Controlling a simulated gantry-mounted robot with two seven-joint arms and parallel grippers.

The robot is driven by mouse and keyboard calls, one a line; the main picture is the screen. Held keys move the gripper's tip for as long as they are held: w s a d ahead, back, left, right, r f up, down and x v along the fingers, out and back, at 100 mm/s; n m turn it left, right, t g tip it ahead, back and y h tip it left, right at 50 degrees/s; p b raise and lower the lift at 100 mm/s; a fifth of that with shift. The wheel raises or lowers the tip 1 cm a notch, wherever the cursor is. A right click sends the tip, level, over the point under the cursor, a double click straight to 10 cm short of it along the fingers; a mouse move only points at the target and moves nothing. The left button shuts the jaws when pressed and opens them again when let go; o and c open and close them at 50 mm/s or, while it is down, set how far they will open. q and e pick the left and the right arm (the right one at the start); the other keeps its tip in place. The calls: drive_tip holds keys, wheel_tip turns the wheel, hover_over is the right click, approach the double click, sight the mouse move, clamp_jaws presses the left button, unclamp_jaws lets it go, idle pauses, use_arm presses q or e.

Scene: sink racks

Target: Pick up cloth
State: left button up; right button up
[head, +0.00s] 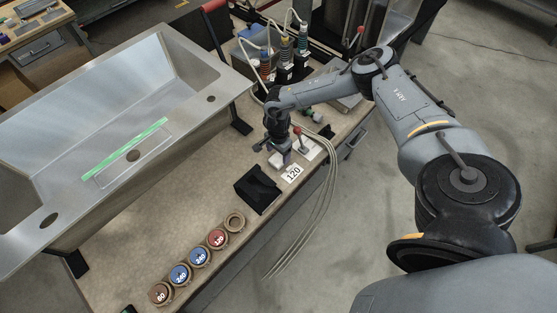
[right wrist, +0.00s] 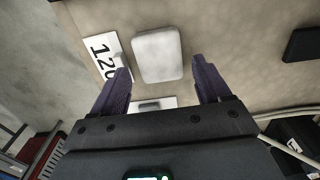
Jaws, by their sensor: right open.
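No item is plainly a cloth. A pale, rounded rectangular pad (right wrist: 158,55), possibly the folded cloth, lies flat on the worktop in the right wrist view. It lies ahead of and partly between the fingers of my right gripper (right wrist: 162,84), which is open. Nothing is held. In the head view my right gripper (head: 280,152) points down close above the worktop, beside the white "120" card (head: 292,174), and largely hides the pad. The card also shows left of the pad in the right wrist view (right wrist: 104,52). My left gripper is not in view.
A metal sink (head: 190,72) fills the left. A black box (head: 258,190) and a row of numbered discs (head: 199,257) lie along the worktop. A white box with a red knob (head: 308,150) stands right of my gripper. Grey cables (head: 325,185) hang over the worktop's edge.

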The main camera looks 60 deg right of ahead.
sight(278, 159)
drive_tip(key=shift+f, duration=1.7)
drive_tip(key=shift+c, duration=0.2)
drive_tip(key=c, duration=0.8)
drive_tip(key=shift+r, duration=0.1)
drive_tip(key=shift+r, duration=0.5)
drive_tip(key=r, duration=0.2)
drive_tip(key=s+r, duration=0.1)
drive_tip(key=shift+d+r, duration=0.25)
drive_tip(key=s+d+r, duration=0.1)
drive_tip(key=s+r, duration=0.1)
drive_tip(key=s, duration=0.1)
drive_tip(key=s+d+r, duration=0.2)
drive_tip(key=s, duration=0.1)
drive_tip(key=s+d+r, duration=0.1)
drive_tip(key=s+r, duration=0.1)
drive_tip(key=s, duration=0.1)
drive_tip(key=shift+s+d+r+p, duration=0.15)
drive_tip(key=shift+s+r+p, duration=0.05)
drive_tip(key=shift+s+p, duration=0.2)
